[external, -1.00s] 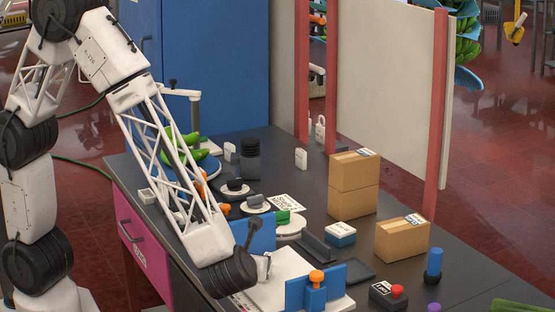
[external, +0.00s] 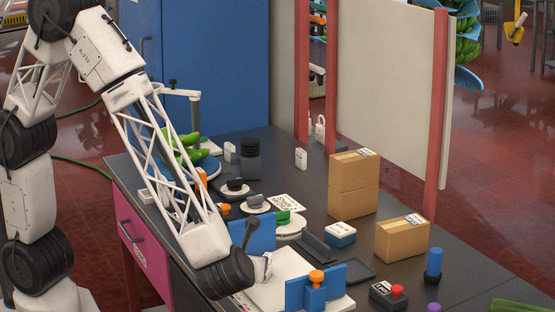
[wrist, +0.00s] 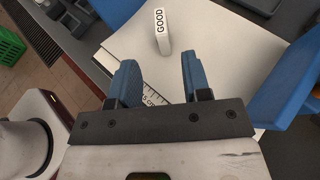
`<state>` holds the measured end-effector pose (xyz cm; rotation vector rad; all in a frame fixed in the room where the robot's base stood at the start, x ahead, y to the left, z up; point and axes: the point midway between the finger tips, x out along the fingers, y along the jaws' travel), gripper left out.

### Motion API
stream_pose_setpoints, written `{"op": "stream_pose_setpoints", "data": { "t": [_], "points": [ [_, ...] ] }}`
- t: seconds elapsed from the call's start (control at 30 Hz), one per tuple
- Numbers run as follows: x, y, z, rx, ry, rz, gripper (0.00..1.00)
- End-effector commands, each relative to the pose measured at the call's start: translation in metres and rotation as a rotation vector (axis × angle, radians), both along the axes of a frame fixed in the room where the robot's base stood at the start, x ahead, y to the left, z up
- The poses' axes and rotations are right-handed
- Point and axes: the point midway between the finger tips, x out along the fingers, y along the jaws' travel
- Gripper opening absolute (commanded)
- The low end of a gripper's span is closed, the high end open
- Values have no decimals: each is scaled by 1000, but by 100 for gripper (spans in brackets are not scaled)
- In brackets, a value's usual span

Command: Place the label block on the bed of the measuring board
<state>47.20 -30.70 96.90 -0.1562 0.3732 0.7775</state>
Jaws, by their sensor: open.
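The label block (wrist: 162,38), small and white with GOOD printed on it, is on the white bed of the measuring board (wrist: 215,55), apart from the blue end pieces. In the external view the block (external: 262,268) shows just right of my dark wrist joint. The board (external: 285,272) has blue upright plates at both ends and a printed scale, partly seen between my fingers in the wrist view. My gripper (wrist: 158,75) is open and empty, its two blue fingers above the board's near edge. The block lies beyond the fingertips, apart from them. My fingers are hidden in the external view.
An orange-knobbed blue clamp (external: 316,287) stands at the board's front end. A dark tray (external: 352,269), a box with a red button (external: 390,294) and cardboard boxes (external: 402,238) stand to the right. A scale with a green item (external: 285,222) is behind the board.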

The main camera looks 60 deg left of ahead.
Motion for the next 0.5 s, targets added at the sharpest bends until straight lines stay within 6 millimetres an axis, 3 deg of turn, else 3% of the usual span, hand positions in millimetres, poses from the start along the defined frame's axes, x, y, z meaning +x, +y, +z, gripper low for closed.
{"op": "stream_pose_setpoints", "data": {
  "t": [0.27,0.5],
  "points": [
    [1,27,12,-69,-7,96,44],
    [-2,84,36,-232,-32,312,44]
  ]
}}
